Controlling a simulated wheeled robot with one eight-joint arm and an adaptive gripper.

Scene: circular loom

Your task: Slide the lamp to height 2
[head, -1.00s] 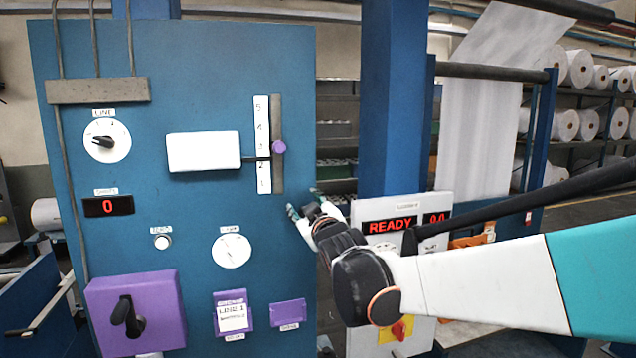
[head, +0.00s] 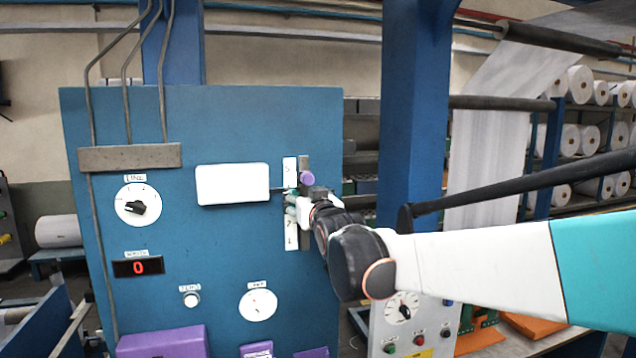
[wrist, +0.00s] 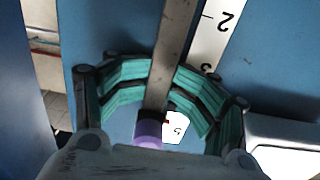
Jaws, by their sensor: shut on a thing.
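The lamp (head: 233,185) is a white box on a thin dark arm, left of a vertical grey rail (head: 305,240) on the blue panel. A white numbered scale (head: 291,240) runs beside the rail. The lamp's arm meets it in the upper part, seemingly above 3; my gripper hides the exact mark. A purple knob (head: 307,179) shows just above my gripper (head: 303,202), which is shut on it at the rail. In the wrist view the teal fingers curve round the rail, the knob (wrist: 148,133) lies between them, and the scale (wrist: 214,35) shows 2 and 3.
A line dial (head: 138,205), a red 0 display (head: 138,267), a white button (head: 191,299) and purple boxes (head: 163,343) are on the panel. A blue column (head: 413,120) stands to the right. A grey control box (head: 410,330) is below my arm.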

